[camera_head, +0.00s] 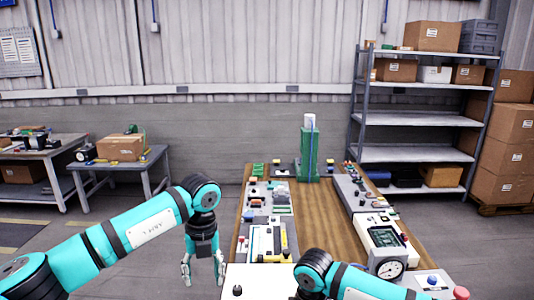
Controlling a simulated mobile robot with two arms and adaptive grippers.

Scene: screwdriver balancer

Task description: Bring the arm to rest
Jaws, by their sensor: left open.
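My left arm comes in from the left, and my left gripper (203,270) hangs down at its end. Its fingers are apart with nothing between them. It is just left of the wooden workbench (322,220). My right arm reaches in from the bottom right over the near end of the bench. Its gripper is out of view below the picture. A green upright stand (308,150) with a pale top stands at the far end of the bench.
Panels with small parts line the bench's left side. A screen unit (384,237) and a round gauge (390,268) are on the right. The bench's middle strip is clear. A grey shelf (410,155) with boxes and side tables (120,165) stand behind.

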